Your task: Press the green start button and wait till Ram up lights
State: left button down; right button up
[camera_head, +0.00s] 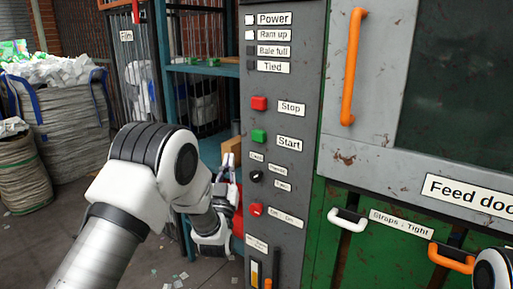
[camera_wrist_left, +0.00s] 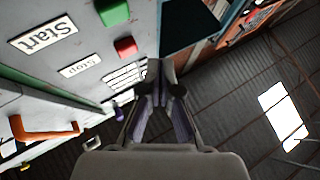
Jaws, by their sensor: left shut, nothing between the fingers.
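The green start button (camera_head: 259,136) sits on the grey control panel (camera_head: 290,190), left of the "Start" label and below the red stop button (camera_head: 259,103). The green button also shows at the top of the left wrist view (camera_wrist_left: 113,12), with the red button (camera_wrist_left: 125,47) beside it. My right gripper is not in view.
Below are a black selector (camera_head: 255,177) and a red knob (camera_head: 257,210). An orange handle (camera_head: 353,66) stands out from the feed door at right. A white handle (camera_head: 346,219) and an orange handle (camera_head: 451,258) sit lower. Full sacks (camera_head: 66,115) stand at left.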

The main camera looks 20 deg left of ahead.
aim_at(259, 136)
pick_arm(q)
notch_tip(259, 136, up, 3)
jog(key=shift+s+r+t, duration=0.1)
jog(key=shift+t, duration=0.3)
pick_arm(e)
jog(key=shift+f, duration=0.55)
pick_arm(q)
jog(key=shift+d, duration=0.1)
jog(key=w+d+b, duration=0.1)
jog(key=w+d, duration=0.2)
jog(key=w, duration=0.5)
jog(key=shift+w, duration=0.15)
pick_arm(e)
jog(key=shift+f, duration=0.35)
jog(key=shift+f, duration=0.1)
